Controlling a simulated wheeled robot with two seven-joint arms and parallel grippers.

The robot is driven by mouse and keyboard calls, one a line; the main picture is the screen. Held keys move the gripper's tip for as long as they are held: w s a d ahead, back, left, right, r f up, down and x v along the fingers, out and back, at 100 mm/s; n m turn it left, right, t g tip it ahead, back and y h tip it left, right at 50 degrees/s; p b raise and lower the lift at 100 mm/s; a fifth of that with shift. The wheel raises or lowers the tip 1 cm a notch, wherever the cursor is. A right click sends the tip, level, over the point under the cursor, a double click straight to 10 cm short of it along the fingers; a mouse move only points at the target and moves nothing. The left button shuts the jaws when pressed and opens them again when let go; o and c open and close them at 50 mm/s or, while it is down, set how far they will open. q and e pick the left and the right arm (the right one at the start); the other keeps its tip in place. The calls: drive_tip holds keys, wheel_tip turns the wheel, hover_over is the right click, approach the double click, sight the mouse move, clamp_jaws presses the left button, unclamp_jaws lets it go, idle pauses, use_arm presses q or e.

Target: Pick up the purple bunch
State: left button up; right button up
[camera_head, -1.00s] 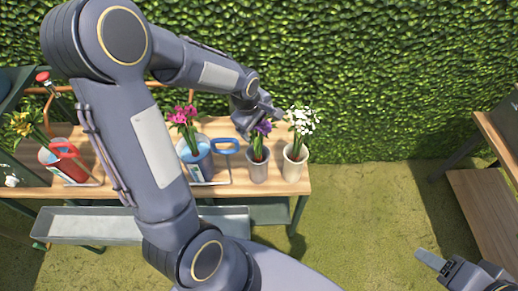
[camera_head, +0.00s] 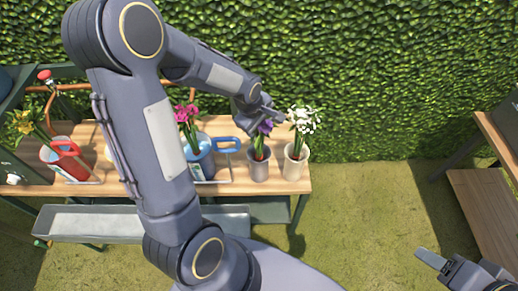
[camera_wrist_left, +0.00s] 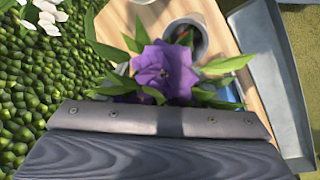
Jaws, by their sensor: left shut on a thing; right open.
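The purple bunch (camera_head: 263,134) stands in a grey cup (camera_head: 258,168) near the right end of the wooden table. My left gripper (camera_head: 262,116) is over its top, shut on it, and partly hides the blooms. In the left wrist view the purple bunch (camera_wrist_left: 164,70) shows just beyond the gripper's edge, with green leaves spreading to both sides. The fingertips themselves are hidden there. The grey cup's dark opening (camera_wrist_left: 187,38) shows behind the blooms. My right gripper (camera_head: 434,262) is open and empty at the lower right, away from the table.
A white bunch (camera_head: 303,121) stands in a pale cup (camera_head: 293,165) close to the right. A blue bucket (camera_head: 199,163) with pink flowers is to the left, and a red bucket (camera_head: 68,163) with yellow flowers farther left. A hedge (camera_head: 400,70) rises behind.

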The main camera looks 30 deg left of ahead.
use_arm(q)
drive_tip(key=shift+w+r, duration=0.1)
wheel_tip(320, 180, up, 18)
drive_tip(key=shift+f, duration=0.1)
idle(0.4)
wheel_tip(320, 180, up, 3)
drive_tip(key=shift+f+p, duration=0.2)
drive_tip(key=shift+p, duration=0.85)
